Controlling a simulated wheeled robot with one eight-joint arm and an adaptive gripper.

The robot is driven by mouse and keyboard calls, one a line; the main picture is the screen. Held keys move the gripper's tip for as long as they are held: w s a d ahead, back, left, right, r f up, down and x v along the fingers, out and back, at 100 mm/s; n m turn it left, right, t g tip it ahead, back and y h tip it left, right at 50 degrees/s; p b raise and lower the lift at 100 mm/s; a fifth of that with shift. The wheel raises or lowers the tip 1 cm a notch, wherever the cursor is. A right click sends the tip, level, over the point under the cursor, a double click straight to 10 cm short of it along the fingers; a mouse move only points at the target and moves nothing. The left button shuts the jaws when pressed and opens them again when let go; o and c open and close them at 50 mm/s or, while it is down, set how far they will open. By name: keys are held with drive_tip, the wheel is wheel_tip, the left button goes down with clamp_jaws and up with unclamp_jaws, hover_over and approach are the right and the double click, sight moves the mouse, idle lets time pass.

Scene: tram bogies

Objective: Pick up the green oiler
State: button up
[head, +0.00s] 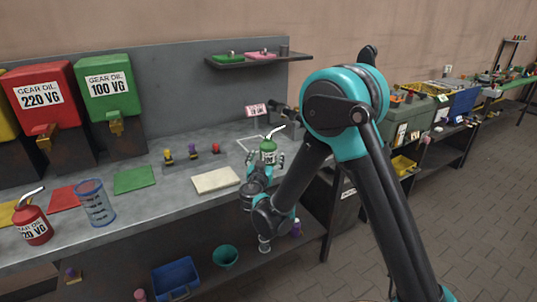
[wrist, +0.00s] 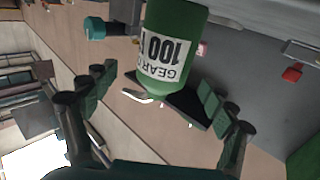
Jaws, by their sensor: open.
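The green oiler (head: 268,150) stands upright on the grey workbench in the head view, with a pale spout slanting up to the right. In the wrist view the oiler (wrist: 176,38) shows upside down, with its white "GEAR OIL 100" label towards me. My gripper (head: 265,163) is at the oiler's near side, its fingers spread to the left and right of its lower part in the head view. In the wrist view my gripper (wrist: 157,85) is open with a gap on both sides of the oiler. No finger visibly touches it.
A cream pad (head: 215,180) lies left of my gripper. Small coloured-top pieces (head: 193,154) stand behind it. A shelf (head: 260,59) hangs above the bench.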

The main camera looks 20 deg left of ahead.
drive_tip(key=shift+w+a+r, duration=0.15)
drive_tip(key=shift+w+a, duration=0.1)
drive_tip(key=shift+w, duration=0.65)
drive_tip(key=shift+w+a+r, duration=0.1)
drive_tip(key=shift+w+a, duration=0.1)
drive_tip(key=shift+w, duration=0.75)
drive_tip(key=shift+w+a+r, duration=0.15)
drive_tip(key=shift+w+a, duration=0.1)
drive_tip(key=shift+w, duration=0.65)
drive_tip(key=shift+c, duration=0.5)
drive_tip(key=c, duration=1.6)
